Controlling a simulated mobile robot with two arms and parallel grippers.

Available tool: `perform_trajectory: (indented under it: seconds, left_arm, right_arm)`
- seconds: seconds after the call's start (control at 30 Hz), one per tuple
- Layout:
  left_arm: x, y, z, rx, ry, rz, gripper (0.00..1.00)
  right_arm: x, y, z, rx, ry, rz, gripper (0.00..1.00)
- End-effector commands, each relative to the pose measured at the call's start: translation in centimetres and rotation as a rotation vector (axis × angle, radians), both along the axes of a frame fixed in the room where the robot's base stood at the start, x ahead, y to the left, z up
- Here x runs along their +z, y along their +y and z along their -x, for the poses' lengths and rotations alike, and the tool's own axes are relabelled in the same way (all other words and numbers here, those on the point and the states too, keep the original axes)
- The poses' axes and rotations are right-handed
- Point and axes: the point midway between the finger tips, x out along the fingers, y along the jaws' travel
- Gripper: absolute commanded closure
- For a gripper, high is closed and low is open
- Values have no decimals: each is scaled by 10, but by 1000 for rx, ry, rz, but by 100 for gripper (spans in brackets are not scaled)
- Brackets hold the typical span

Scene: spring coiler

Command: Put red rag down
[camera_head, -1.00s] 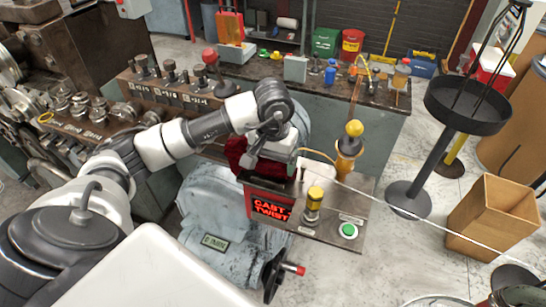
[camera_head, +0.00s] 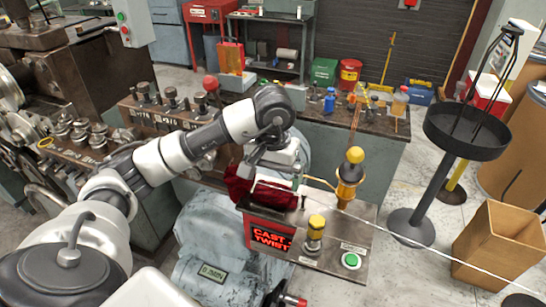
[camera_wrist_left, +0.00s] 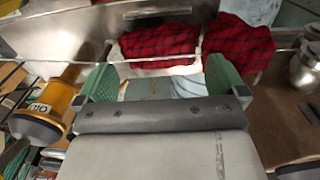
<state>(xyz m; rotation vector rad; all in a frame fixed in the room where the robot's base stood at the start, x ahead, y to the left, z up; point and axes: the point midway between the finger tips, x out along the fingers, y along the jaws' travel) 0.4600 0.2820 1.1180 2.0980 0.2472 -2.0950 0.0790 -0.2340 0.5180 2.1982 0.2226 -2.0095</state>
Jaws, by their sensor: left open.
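The red rag (camera_head: 243,188) is a dark red cloth draped at the back left edge of the control box with the lit CAST TWIST sign (camera_head: 268,236). In the left wrist view it shows red and black plaid (camera_wrist_left: 160,42), bunched over a pale rail, with a second fold to the right. My left gripper (camera_head: 286,168) is just above and beside the rag. Its green fingers (camera_wrist_left: 163,82) are spread apart with no cloth between them, and the rag lies beyond their tips. My right gripper is out of view.
A yellow-topped post (camera_head: 350,175), a yellow knob (camera_head: 315,228) and a green button (camera_head: 351,261) stand on the box. A thin wire runs across it to the right.

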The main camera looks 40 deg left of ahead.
Motion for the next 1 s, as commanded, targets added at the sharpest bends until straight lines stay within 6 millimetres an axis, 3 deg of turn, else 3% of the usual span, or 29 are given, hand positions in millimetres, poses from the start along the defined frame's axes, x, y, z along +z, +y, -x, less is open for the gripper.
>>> perform_trajectory:
  seconds: [0.1, 0.2, 0.4, 1.0]
  left_arm:
    - [27, 0, -1, 0, -8, -1, 0]
    - [47, 1, -1, 1, -5, -3, 0]
    - [69, 1, 0, 1, -3, -2, 0]
    - [76, 0, 0, 1, 1, -1, 0]
  right_arm:
    - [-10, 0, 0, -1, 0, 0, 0]
    - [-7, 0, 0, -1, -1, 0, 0]
    - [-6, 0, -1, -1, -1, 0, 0]
    - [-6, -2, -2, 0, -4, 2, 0]
